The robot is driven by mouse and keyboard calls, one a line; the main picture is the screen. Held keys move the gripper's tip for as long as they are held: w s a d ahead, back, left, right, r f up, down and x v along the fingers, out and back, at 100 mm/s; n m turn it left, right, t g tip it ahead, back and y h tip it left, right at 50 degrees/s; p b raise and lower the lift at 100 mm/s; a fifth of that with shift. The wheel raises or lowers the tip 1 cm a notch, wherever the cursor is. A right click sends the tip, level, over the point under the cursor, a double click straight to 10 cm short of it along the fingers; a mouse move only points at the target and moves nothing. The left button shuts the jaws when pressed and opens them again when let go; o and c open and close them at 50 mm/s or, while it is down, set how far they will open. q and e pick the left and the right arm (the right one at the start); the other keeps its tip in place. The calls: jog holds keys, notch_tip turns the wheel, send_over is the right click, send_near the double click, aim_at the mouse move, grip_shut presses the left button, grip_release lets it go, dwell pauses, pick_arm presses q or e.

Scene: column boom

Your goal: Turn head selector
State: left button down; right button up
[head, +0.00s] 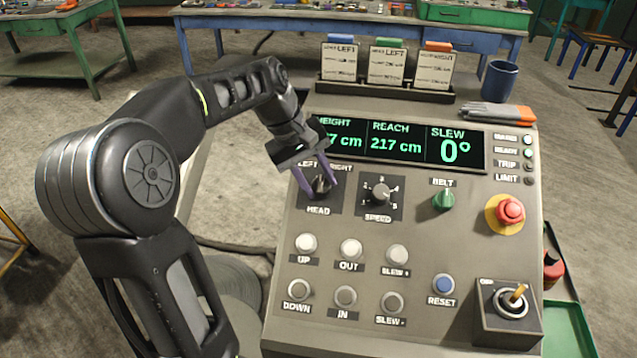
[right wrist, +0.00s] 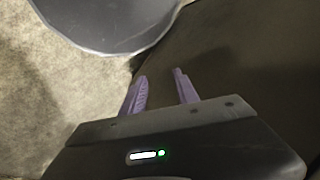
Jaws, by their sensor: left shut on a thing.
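The head selector (head: 321,186) is a dark knob at the upper left of the grey control panel, with LEFT and RIGHT above it and HEAD below. My left gripper (head: 322,188) reaches down over it from the upper left, its purple fingers on either side of the knob, shut on it. The fingers and wrist partly hide the knob and its lettering, so its pointing direction is hard to tell. My right gripper (right wrist: 160,88) shows in the right wrist view with its two purple fingers apart and nothing between them.
The display (head: 400,143) reads reach 217 cm and slew 0°. Beside the selector is the speed knob (head: 380,193), then the green belt knob (head: 444,199) and red stop button (head: 510,211). Cards (head: 387,66) and gloves (head: 497,113) sit behind.

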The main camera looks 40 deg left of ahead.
pick_arm(q)
jog(key=n+t+b, duration=0.1)
jog(key=n, duration=0.1)
jog(key=n+t+b, duration=0.1)
jog(key=n, duration=0.1)
jog(key=shift+s+f+n+t+h, duration=0.2)
jog(key=shift+n+t+h, duration=0.1)
jog(key=shift+n+t, duration=0.1)
jog(key=shift+r, duration=0.1)
jog(key=c, duration=0.9)
grip_release()
jog(key=shift+r, duration=0.1)
jog(key=v, duration=0.7)
jog(key=shift+s+r, duration=0.2)
jog(key=shift+s, duration=0.05)
